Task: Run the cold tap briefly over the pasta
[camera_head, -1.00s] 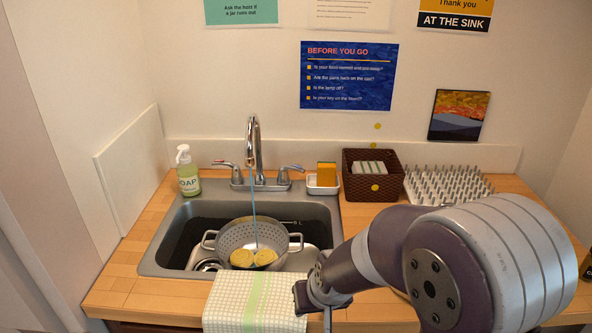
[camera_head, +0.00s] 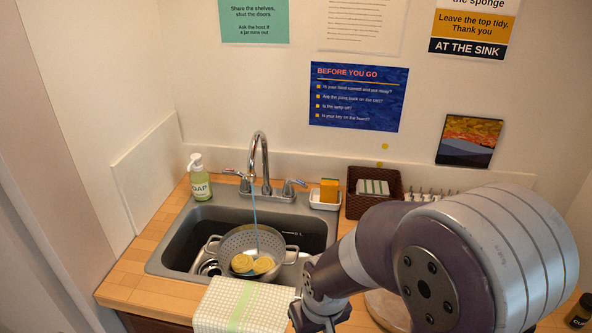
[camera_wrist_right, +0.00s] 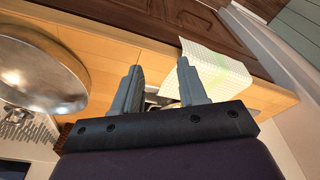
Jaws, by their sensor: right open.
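The chrome tap (camera_head: 259,150) stands behind the sink, with one lever handle at its left (camera_head: 233,173) and one at its right (camera_head: 295,184). A thin blue stream of water (camera_head: 255,213) falls from the spout into the grey colander (camera_head: 233,243). The yellow pasta (camera_head: 264,265) lies in nests in the colander, under the stream. The colander is in the sink (camera_head: 166,256). My right gripper (camera_wrist_right: 158,66) is open and empty in the right wrist view, near the counter's front edge. My right arm hides part of the counter. My left gripper is out of view.
A checked towel (camera_head: 215,304) hangs over the front edge. A soap bottle (camera_head: 199,178), a sponge in a white dish (camera_head: 324,203) and a brown basket (camera_head: 361,207) stand behind. A round metal vessel (camera_wrist_right: 40,70) is on the counter, partly hidden by my arm in the head view.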

